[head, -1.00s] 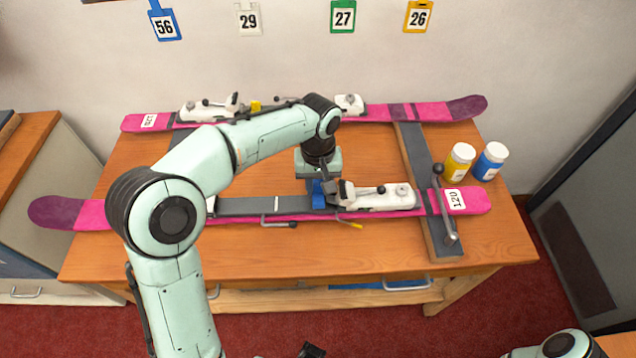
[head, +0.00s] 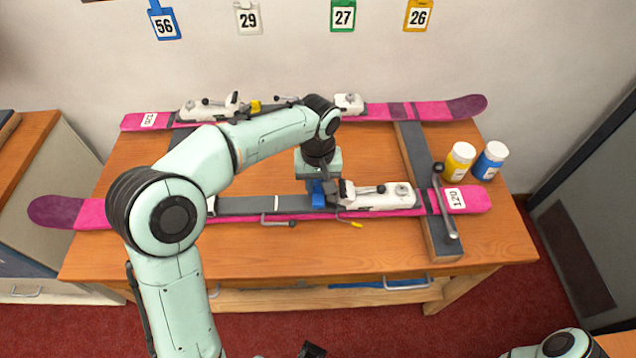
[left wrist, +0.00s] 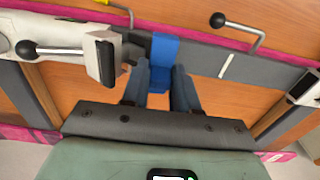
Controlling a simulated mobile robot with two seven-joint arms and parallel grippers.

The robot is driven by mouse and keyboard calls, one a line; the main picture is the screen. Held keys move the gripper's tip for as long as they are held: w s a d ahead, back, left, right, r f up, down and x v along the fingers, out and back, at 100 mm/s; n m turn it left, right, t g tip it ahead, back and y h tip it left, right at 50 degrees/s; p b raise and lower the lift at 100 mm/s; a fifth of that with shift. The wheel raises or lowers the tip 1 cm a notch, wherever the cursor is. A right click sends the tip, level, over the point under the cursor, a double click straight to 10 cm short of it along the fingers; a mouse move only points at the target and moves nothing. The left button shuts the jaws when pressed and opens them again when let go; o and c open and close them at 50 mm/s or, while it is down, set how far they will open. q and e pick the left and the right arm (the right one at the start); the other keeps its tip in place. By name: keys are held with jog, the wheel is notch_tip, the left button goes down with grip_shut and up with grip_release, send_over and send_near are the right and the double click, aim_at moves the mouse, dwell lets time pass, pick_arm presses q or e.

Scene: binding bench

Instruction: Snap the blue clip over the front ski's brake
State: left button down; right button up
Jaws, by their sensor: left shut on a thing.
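The front ski (head: 90,213) is pink with a grey middle plate and lies across the front of the bench. My left gripper (head: 320,184) reaches down behind it and is shut on the blue clip (head: 318,200). The clip is at the grey plate, just left of the white binding piece (head: 380,197). In the left wrist view the clip (left wrist: 163,48) sits between my two fingers (left wrist: 160,92) and laps the plate. Thin brake-like arms, one yellow-tipped (head: 355,224), stick out at the ski's front edge. I cannot tell whether the clip is seated.
The rear ski (head: 440,111) carries a yellow clip (head: 255,106). A clamp handle (head: 447,215) stands by the right support (head: 441,240). Yellow (head: 459,160) and blue (head: 490,161) bottles stand at the right. The bench front (head: 300,255) is clear.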

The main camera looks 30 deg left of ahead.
aim_at(318, 184)
pick_arm(q)
jog(key=shift+f+b, duration=0.55)
jog(key=shift+f, duration=0.45)
pick_arm(e)
jog(key=shift+s+f, duration=0.25)
jog(key=shift+f, duration=0.4)
pick_arm(q)
jog(key=shift+c, duration=1.5)
grip_release()
jog(key=shift+r, duration=0.1)
jog(key=shift+d+r+p, duration=0.1)
jog(key=shift+r+p, duration=0.5)
jog(key=shift+r, duration=0.05)
jog(key=shift+r+p, duration=1.25)
jog(key=shift+r, duration=0.5)
jog(key=shift+r+p, duration=1.65)
jog(key=shift+r, duration=0.9)
pick_arm(e)
jog(key=w+r, duration=0.4)
jog(key=r, duration=0.4)
